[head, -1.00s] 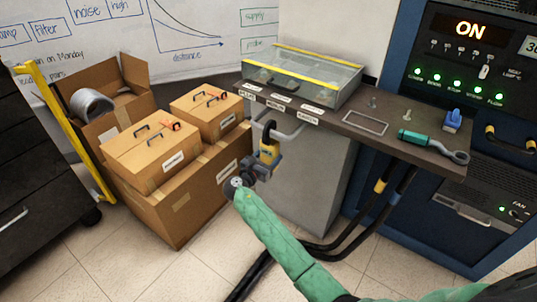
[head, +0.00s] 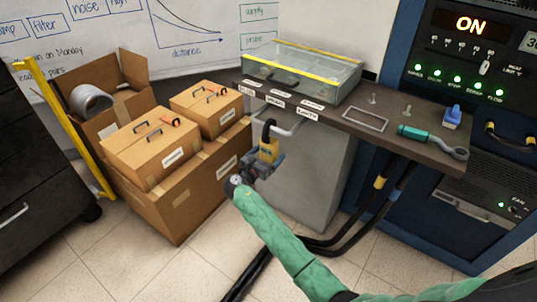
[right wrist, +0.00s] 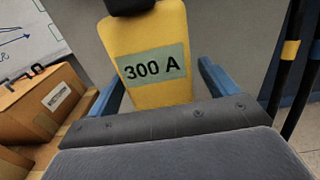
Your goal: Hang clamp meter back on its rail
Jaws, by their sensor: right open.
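The clamp meter (head: 269,150) has a yellow body and a black jaw. It hangs upright at the light grey rail (head: 290,130) on the bench's front edge, with its jaw at the rail's left end. I cannot tell whether the jaw fully encloses the bar. My right gripper (head: 272,163) is at the lower part of the meter. In the right wrist view, the meter's yellow body (right wrist: 147,40) with its "300 A" label stands between the two blue fingers of my gripper (right wrist: 160,88), with gaps on both sides. My left gripper is out of view.
The bench (head: 345,123) holds a clear case (head: 303,72) with yellow edging, a teal-handled tool (head: 430,141) and a blue clip (head: 452,117). Cardboard boxes (head: 185,185) stand left of my right gripper. Black cables (head: 375,205) run down at the right.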

